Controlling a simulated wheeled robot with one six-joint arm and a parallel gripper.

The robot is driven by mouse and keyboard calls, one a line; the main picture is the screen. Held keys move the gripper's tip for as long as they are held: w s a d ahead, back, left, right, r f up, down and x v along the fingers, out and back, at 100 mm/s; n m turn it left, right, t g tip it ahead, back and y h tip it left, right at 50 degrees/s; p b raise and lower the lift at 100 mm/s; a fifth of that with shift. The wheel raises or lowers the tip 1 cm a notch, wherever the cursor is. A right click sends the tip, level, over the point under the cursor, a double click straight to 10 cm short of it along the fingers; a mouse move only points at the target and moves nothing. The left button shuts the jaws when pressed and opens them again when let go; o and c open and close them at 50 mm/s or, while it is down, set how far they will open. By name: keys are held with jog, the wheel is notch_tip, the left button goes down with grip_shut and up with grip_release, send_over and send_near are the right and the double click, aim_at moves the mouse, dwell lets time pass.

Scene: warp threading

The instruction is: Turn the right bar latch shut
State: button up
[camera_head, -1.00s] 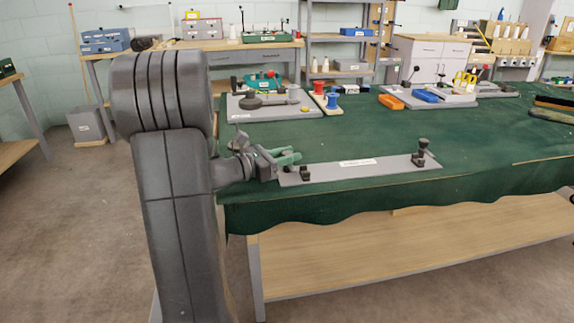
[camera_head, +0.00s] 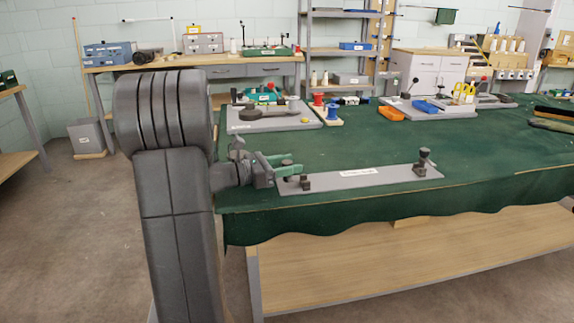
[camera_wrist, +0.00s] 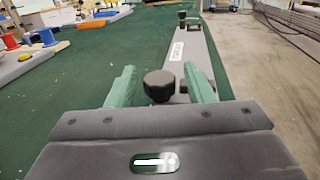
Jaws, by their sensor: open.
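A long flat grey bar (camera_head: 365,178) with a white label lies along the front edge of the green table. A dark latch with an upright knob (camera_head: 424,158) stands at its right end in the head view; it is far off in the wrist view (camera_wrist: 188,20). A smaller dark fitting (camera_head: 305,182) sits near the left end. My gripper (camera_head: 288,164) is open at that left end. In the wrist view, a black round knob (camera_wrist: 160,85) shows between the green fingers, with a gap on either side. I cannot tell which latch is the task's right one.
The green cloth-covered table (camera_head: 350,140) is clear behind the bar. A grey board with a tool (camera_head: 270,118), red and blue spools (camera_head: 325,108) and an orange block (camera_head: 390,114) stand farther back. The table's front edge runs close below the bar.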

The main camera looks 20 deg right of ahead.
jog(key=a, duration=0.9)
jog(key=a+p, duration=0.1)
jog(key=a, duration=0.3)
jog(key=shift+w+a, duration=0.4)
jog(key=d, duration=0.8)
jog(key=d+b, duration=0.1)
jog(key=d, duration=0.4)
jog(key=shift+s, duration=0.4)
jog(key=shift+d, duration=0.45)
jog(key=shift+t, duration=0.3)
jog(key=shift+f, duration=0.1)
